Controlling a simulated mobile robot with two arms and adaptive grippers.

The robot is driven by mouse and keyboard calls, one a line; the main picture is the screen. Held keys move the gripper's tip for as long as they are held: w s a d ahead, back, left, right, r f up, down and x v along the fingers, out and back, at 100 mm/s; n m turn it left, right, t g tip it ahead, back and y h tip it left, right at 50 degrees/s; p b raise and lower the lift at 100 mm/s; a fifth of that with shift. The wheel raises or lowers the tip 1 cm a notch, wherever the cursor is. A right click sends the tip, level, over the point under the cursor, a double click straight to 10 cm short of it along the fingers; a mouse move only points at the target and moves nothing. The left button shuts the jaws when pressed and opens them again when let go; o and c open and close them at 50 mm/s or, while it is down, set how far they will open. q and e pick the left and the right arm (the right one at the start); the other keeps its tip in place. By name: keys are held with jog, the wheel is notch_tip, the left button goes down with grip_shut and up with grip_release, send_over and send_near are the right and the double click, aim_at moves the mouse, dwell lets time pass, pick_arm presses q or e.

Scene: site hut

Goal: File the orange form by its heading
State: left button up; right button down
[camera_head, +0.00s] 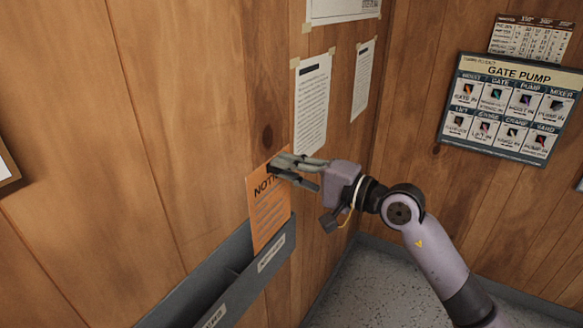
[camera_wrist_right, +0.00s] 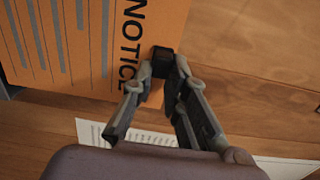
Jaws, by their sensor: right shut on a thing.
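The orange form (camera_head: 268,212) is upright at the wall rack, with a dark heading at its top. In the right wrist view the form (camera_wrist_right: 75,50) shows the heading "NOTICE". My right gripper (camera_head: 284,170) is shut on the form's top edge; its fingertips also show in the wrist view (camera_wrist_right: 164,72). The grey wall rack (camera_head: 205,290) has a divider and white labels on its front. The form's lower end meets the front wall of the far compartment and seems to go behind it. The far label (camera_head: 271,254) is too small to read surely. My left gripper is out of view.
White sheets (camera_head: 312,100) are taped to the wood wall above the rack.

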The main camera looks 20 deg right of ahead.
aim_at(274, 178)
jog(key=p+x, duration=0.1)
jog(key=x, duration=0.2)
jog(key=shift+f, duration=0.15)
jog(key=shift+d+f, duration=0.1)
jog(key=shift+f, duration=0.05)
jog(key=shift+s, duration=0.1)
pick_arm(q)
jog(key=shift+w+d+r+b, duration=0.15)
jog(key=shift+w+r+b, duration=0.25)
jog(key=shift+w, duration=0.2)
pick_arm(e)
jog(key=shift+w+a, duration=0.3)
jog(key=shift+w, duration=0.1)
pick_arm(q)
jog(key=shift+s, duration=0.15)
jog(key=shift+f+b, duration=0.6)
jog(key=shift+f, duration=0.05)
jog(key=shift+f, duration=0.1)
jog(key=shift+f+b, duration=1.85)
jog(key=shift+b, duration=0.1)
pick_arm(e)
jog(key=shift+f, duration=1.5)
